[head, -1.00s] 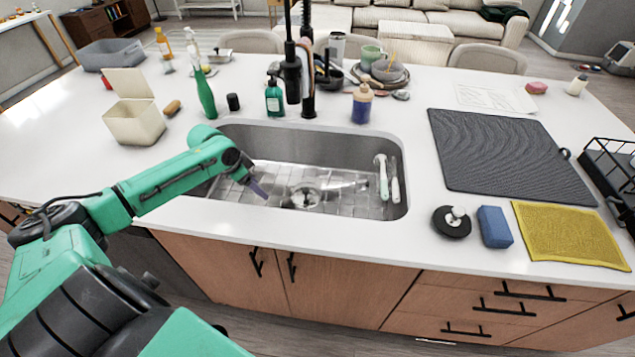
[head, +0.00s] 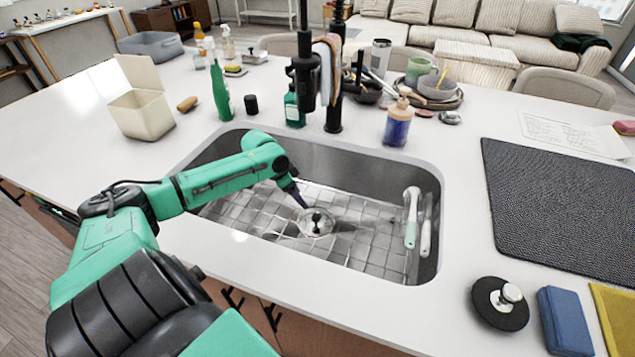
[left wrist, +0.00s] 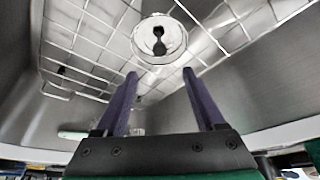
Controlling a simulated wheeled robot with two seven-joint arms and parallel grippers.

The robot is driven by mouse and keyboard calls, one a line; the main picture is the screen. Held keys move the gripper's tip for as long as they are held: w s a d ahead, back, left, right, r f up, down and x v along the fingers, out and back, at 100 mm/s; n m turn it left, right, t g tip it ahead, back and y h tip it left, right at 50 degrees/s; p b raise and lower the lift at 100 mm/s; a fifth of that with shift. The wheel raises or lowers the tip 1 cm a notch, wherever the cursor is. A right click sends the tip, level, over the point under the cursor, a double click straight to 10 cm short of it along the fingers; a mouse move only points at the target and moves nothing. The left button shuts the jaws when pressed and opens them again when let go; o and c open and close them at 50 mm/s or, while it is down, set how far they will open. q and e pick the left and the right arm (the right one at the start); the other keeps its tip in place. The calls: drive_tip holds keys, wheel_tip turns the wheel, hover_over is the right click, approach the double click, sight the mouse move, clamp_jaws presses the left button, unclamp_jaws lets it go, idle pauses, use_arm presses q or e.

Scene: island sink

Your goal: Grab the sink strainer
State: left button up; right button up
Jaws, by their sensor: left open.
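The sink strainer (head: 316,222) sits in the drain at the bottom of the sink (head: 424,182). It is a round metal piece with a dark knob. It also shows in the left wrist view (left wrist: 158,38), ahead of the fingers. My left gripper (head: 302,203) is inside the sink, beside and apparently above the strainer. In the left wrist view its two purple fingers (left wrist: 160,74) are apart with nothing between them, and the strainer's knob appears beyond the gap. My right gripper is not in view.
A wire grid (head: 354,248) covers the sink floor around the drain. The dark faucet (head: 305,75) stands behind. A black disc with a metal knob (head: 500,303) and a blue sponge (head: 565,320) lie on the right counter.

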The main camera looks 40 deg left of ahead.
sight(315, 216)
use_arm(q)
drive_tip(key=x, duration=1.4)
drive_tip(key=shift+f+b, duration=0.35)
drive_tip(key=shift+r, duration=0.1)
clamp_jaws()
